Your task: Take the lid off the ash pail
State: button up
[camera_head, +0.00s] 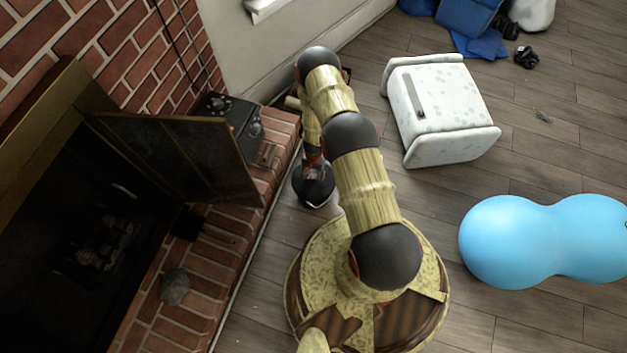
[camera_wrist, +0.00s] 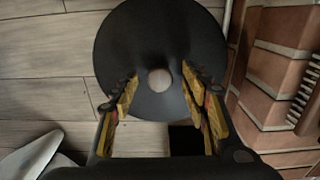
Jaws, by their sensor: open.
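The ash pail (camera_head: 316,191) is a dark round pail on the wooden floor beside the brick hearth, partly hidden behind my arm in the head view. In the wrist view its lid (camera_wrist: 125,40) shows from above as a dark round disc with a pale round knob (camera_wrist: 159,80) at its middle. My gripper (camera_wrist: 159,76) is open above the lid, with one yellow-padded finger on each side of the knob in the picture. The knob is not clasped. I cannot tell how high the fingertips are above the lid. In the head view my gripper is mostly hidden.
The brick hearth (camera_head: 205,290) runs close on the left, with an open fireplace door (camera_head: 185,155), a black box (camera_head: 232,112) and a grey stone (camera_head: 174,287). A white cabinet (camera_head: 440,110) and blue peanut-shaped ball (camera_head: 510,240) stand right. Floor between them is clear.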

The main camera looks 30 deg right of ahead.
jog(key=shift+c, duration=1.1)
grip_shut()
